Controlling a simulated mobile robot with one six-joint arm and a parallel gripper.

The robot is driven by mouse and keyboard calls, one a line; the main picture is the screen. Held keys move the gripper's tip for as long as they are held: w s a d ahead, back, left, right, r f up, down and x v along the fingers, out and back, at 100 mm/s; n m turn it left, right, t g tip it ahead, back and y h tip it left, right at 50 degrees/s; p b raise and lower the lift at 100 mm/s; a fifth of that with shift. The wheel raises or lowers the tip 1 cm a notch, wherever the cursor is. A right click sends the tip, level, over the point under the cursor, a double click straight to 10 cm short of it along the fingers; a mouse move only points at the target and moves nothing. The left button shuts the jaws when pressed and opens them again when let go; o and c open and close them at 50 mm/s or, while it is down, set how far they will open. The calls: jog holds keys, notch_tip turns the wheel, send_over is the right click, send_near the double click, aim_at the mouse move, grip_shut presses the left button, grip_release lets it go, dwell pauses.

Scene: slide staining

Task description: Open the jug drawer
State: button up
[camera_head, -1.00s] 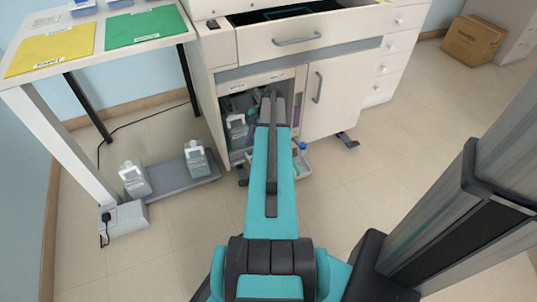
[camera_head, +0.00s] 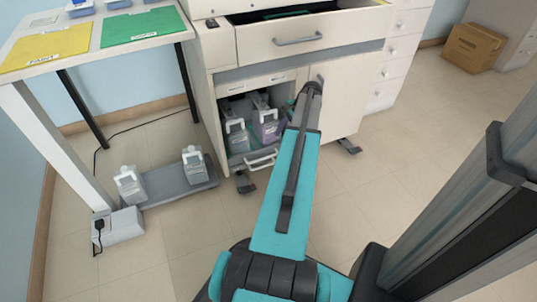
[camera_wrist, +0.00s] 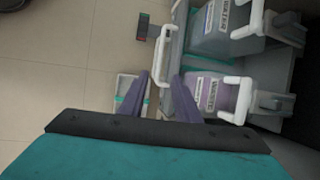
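The jug drawer (camera_head: 240,160) is the low bay at the left of the cabinet, with grey and purple jugs (camera_head: 268,125) in it. Its white bar handle (camera_head: 262,159) faces forward. In the wrist view the handle (camera_wrist: 166,45) runs up and down the picture beside the drawer's jugs (camera_wrist: 205,92). My gripper (camera_wrist: 160,76) is open, and one end of the handle shows between its two fingertips. I cannot tell whether the fingers touch it. In the head view my arm hides the gripper.
The cabinet door (camera_head: 340,95) is to the right of the drawer, with my arm in front of it. Two jugs stand on a grey platform (camera_head: 180,182) on the floor at the left. A small caddy (camera_wrist: 128,88) is beside my fingers. The floor in front is mostly clear.

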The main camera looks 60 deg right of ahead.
jog(key=b, duration=0.5)
send_over(268, 154)
jog(key=s+a, duration=0.2)
jog(key=a, duration=0.2)
jog(key=f, duration=1.2)
jog(key=shift+s+d+f, duration=0.1)
jog(key=shift+s+f, duration=0.1)
